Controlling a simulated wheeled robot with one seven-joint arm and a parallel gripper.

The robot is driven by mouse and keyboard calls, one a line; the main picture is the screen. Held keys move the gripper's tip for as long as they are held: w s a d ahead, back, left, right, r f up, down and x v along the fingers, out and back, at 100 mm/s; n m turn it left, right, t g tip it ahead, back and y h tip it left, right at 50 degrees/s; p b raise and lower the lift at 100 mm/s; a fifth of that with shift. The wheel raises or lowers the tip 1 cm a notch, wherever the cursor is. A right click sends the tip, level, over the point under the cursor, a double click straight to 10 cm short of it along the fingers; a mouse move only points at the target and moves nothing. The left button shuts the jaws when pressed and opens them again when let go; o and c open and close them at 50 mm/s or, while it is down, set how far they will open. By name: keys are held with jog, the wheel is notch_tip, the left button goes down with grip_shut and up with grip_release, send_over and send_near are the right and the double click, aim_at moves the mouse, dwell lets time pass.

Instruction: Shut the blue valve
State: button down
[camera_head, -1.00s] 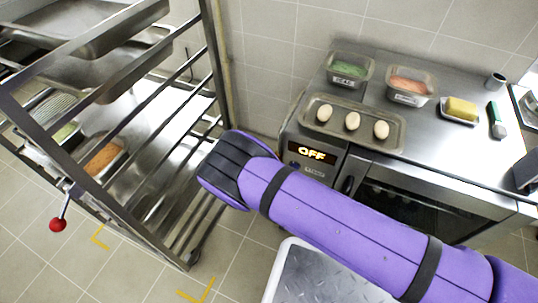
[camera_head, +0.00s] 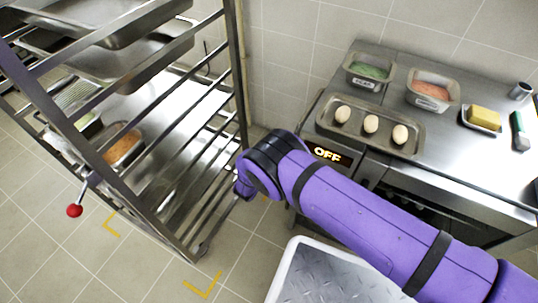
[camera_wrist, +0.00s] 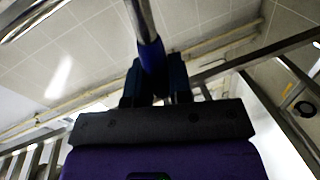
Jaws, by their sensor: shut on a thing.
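In the wrist view, my gripper (camera_wrist: 155,88) is shut on the blue valve's handle (camera_wrist: 152,55), a blue sleeve on a shiny metal bar. The bar runs up out of the top of the picture. The blue part stands between the two dark fingers, and its lower end is hidden by them and by the gripper body. In the head view, my purple arm reaches left to the gap between the rack and the oven counter. The fingers and the valve are hidden there behind my arm.
A steel rack (camera_head: 240,80) with trays stands at left, a red-knobbed lever (camera_head: 75,210) on its side. At right, a steel counter (camera_head: 450,150) holds a tray of eggs and food tubs; the display (camera_head: 328,154) below reads OFF. A yellowish pipe (camera_wrist: 90,97) runs along the wall.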

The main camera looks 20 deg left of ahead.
jog(key=shift+a+f+n, duration=0.15)
jog(key=shift+f+n, duration=0.6)
jog(key=shift+n, duration=0.05)
jog(key=shift+s+f+h, duration=0.1)
jog(key=shift+h, duration=0.2)
jog(key=c, duration=1.3)
grip_release()
jog(key=shift+c, duration=0.2)
jog(key=d+v, duration=0.1)
jog(key=v, duration=0.9)
jog(key=shift+s+a, duration=0.35)
jog(key=shift+a, duration=0.1)
